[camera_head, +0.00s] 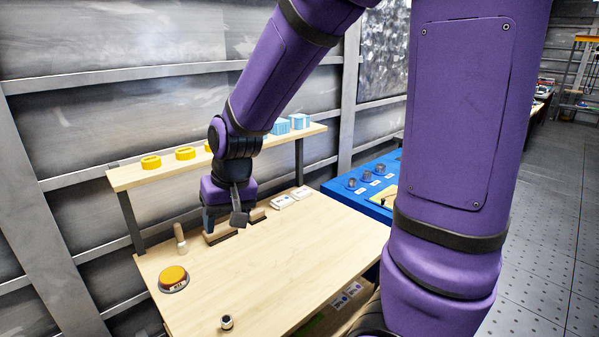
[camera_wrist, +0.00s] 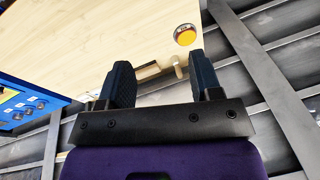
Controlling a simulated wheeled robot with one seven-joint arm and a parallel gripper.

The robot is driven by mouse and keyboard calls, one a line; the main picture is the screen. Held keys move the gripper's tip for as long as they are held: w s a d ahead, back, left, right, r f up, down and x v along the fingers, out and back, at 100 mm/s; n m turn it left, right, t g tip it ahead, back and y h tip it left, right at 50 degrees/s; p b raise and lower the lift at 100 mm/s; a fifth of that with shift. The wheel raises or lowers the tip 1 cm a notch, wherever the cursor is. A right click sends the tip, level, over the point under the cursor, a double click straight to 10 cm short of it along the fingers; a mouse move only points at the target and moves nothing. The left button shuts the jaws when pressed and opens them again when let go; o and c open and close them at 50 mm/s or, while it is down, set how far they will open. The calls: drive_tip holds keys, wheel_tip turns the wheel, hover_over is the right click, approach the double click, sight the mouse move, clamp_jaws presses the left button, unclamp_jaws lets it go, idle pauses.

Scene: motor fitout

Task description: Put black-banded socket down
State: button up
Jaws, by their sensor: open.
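A small socket (camera_head: 227,322) with a dark top and a light lower part stands on the wooden bench (camera_head: 290,265) near its front edge; I take it for the black-banded socket. My gripper (camera_head: 224,220) is above the back of the bench, well away from that socket. In the wrist view my gripper (camera_wrist: 162,78) has its two fingers wide apart with nothing held between them. I cannot make out the socket in the wrist view.
A yellow push button (camera_head: 173,278) and an upright wooden peg (camera_head: 180,238) stand at the bench's left. A raised shelf (camera_head: 130,178) behind carries yellow rings and light-blue blocks. The bench middle is clear.

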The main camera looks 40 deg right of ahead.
drive_tip(key=s+d+r+n+t+h, duration=0.1)
drive_tip(key=s+d+r+n+t, duration=0.1)
drive_tip(key=s+r, duration=1.2)
drive_tip(key=shift+s+d+r+t, duration=0.2)
drive_tip(key=shift+s+d+t, duration=0.3)
drive_tip(key=shift+s+d, duration=0.85)
drive_tip(key=shift+w, duration=0.1)
